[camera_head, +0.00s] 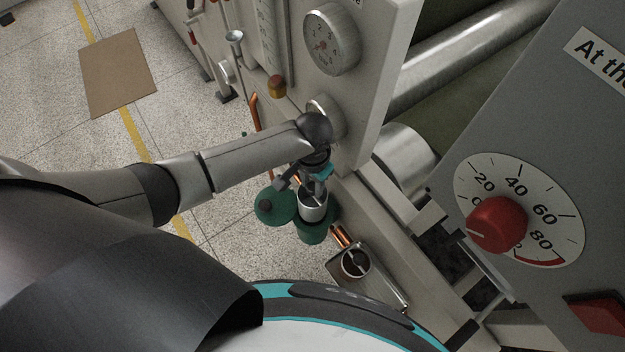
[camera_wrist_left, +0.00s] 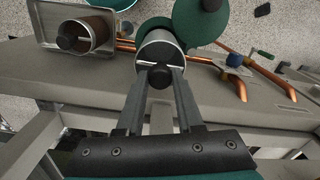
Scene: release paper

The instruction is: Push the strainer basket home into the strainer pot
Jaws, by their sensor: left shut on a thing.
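The strainer basket (camera_head: 313,208) is a silver cylinder with a crossbar and a dark knob on top. It is upright at the mouth of the green strainer pot (camera_head: 312,233), with much of its silver wall showing above the pot. How far its lower end is inside is hidden. The wrist view shows the basket (camera_wrist_left: 161,50) and the pot (camera_wrist_left: 156,24) behind it. My left gripper (camera_wrist_left: 158,78) is shut on the basket's knob; in the head view, this gripper (camera_head: 303,180) is above the basket. The pot's round green lid (camera_head: 272,206) is swung aside. My right gripper is not in view.
A metal tray (camera_head: 388,286) beside the pot holds another basket (camera_head: 355,263), brownish inside, with a dark knob. Copper pipes (camera_wrist_left: 195,58) run close to the pot. A machine panel with a gauge (camera_head: 331,40) rises behind my left wrist. Speckled floor lies open at left.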

